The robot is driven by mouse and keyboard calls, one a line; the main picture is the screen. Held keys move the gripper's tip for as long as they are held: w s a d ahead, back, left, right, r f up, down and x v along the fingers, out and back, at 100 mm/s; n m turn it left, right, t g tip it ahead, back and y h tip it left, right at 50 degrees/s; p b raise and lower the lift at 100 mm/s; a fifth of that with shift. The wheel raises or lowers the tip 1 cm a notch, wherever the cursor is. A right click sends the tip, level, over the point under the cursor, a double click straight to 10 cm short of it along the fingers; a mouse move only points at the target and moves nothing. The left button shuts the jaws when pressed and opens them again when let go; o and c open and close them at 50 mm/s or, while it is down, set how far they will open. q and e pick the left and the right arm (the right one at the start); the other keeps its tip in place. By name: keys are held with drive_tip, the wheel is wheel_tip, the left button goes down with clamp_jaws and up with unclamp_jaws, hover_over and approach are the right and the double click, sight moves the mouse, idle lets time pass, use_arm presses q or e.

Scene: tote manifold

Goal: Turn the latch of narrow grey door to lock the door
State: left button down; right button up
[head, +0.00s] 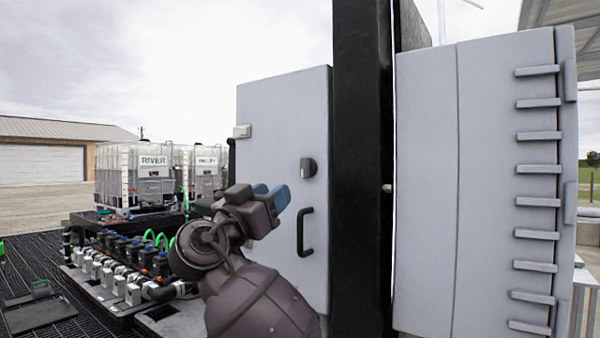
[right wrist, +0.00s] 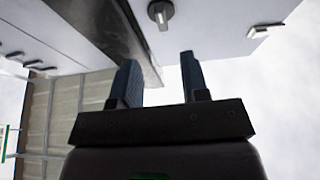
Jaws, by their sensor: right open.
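The narrow grey door (head: 280,110) stands closed, left of a black post. Its latch (head: 309,168) is a dark round knob with a raised grip, set above a black handle (head: 305,232). The latch also shows at the top of the right wrist view (right wrist: 160,12). My right gripper (head: 272,197) is in front of the door, left of and a little below the latch. Its blue fingers are apart with nothing between them in the right wrist view (right wrist: 160,82). They do not touch the latch. My left gripper is not in view.
The black post (head: 362,170) rises just right of the door. A wider grey cabinet (head: 490,180) with several protruding bars is beyond it. A valve manifold (head: 120,265) and caged totes (head: 145,175) stand at left. Open air lies left of the door.

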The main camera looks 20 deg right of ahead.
sight(303, 170)
drive_tip(key=p+x, duration=0.3)
drive_tip(key=x, duration=0.5)
drive_tip(key=shift+w+d+r, duration=0.15)
drive_tip(key=shift+w+d, duration=0.1)
drive_tip(key=shift+x, duration=0.9)
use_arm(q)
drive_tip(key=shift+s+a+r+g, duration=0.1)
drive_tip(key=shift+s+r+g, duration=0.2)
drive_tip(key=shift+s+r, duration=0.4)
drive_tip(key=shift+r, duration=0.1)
use_arm(e)
drive_tip(key=shift+c, duration=0.4)
drive_tip(key=shift+s, duration=0.1)
clamp_jaws()
